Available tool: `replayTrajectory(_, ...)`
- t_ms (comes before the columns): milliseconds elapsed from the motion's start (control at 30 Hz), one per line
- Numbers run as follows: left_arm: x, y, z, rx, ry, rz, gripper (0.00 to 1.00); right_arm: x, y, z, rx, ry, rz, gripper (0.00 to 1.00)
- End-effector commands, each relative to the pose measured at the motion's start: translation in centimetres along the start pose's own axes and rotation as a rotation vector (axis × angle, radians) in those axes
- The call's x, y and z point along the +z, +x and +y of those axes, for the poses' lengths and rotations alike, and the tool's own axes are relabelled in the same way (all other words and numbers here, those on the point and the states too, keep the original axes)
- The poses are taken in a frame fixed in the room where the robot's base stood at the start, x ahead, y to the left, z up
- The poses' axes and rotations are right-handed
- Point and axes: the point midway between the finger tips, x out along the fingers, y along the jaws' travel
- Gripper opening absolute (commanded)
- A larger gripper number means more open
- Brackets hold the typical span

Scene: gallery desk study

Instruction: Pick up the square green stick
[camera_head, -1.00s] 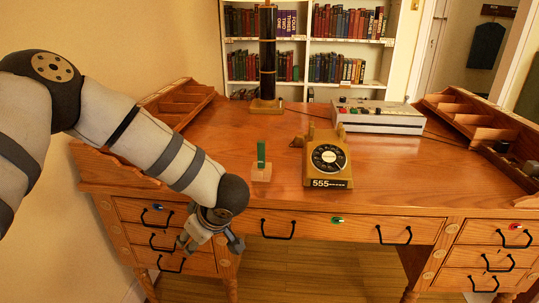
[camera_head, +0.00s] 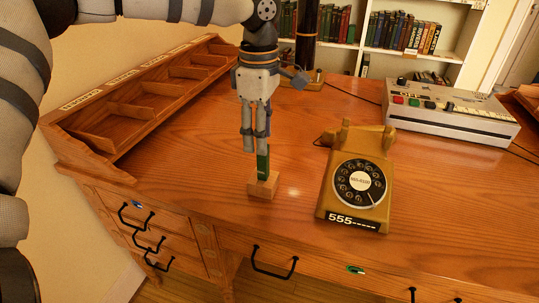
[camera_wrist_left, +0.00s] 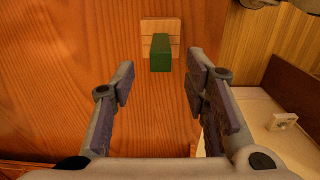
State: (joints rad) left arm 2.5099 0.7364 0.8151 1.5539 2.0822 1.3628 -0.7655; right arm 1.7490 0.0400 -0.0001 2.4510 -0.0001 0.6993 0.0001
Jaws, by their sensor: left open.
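The square green stick (camera_head: 263,163) stands upright in a small wooden block (camera_head: 262,186) on the desk, left of the telephone. My left gripper (camera_head: 256,148) points down at the stick, its fingers close to the stick's top in the head view. In the left wrist view the gripper (camera_wrist_left: 160,85) is open and empty, with a finger on each side. There the green stick (camera_wrist_left: 160,54) lies ahead of the fingertips, in line with the gap, and the wooden block (camera_wrist_left: 160,25) shows behind it. My right gripper is not in view.
A yellow rotary telephone (camera_head: 357,180) stands just right of the stick. A grey console (camera_head: 450,110) is farther right. A wooden compartment rack (camera_head: 150,105) runs along the left side of the desk. A dark column (camera_head: 306,35) stands at the back.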

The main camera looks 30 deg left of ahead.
Motion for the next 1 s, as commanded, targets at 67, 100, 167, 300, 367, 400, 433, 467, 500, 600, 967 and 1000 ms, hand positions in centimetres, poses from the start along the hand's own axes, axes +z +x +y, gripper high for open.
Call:
replayTrajectory(67,0.0,1.7,-0.1,-0.005,0.001,0.003,0.42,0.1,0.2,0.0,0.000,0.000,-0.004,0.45)
replayTrajectory(100,0.0,2.2,0.0,-0.003,0.000,0.001,0.42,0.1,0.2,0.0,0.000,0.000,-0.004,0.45)
replayTrajectory(167,0.0,2.8,-0.1,-0.003,0.000,0.002,0.42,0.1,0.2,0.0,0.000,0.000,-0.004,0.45)
replayTrajectory(300,0.3,5.3,-0.3,-0.004,0.001,0.003,0.42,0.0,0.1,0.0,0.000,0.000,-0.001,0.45)
replayTrajectory(367,0.4,6.5,-0.4,-0.003,0.000,0.002,0.42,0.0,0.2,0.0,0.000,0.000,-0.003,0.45)
replayTrajectory(400,0.4,7.1,-0.3,-0.002,0.000,0.002,0.42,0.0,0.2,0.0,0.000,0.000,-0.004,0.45)
replayTrajectory(433,0.3,7.5,-0.3,-0.003,0.000,0.003,0.42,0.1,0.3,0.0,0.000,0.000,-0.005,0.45)
replayTrajectory(467,0.3,7.8,-0.3,-0.002,0.000,0.003,0.42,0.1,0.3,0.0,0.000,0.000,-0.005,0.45)
replayTrajectory(500,0.4,7.9,-0.3,-0.001,0.000,0.002,0.42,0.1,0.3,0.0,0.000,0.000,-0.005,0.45)
replayTrajectory(600,0.4,8.0,-0.3,0.001,0.000,0.001,0.42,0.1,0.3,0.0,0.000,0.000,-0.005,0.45)
replayTrajectory(967,0.4,7.9,-0.3,0.001,0.000,0.001,0.00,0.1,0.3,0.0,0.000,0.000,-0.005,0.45)
replayTrajectory(1000,0.4,7.9,-0.3,0.001,0.000,0.001,0.00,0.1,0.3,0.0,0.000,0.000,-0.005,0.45)
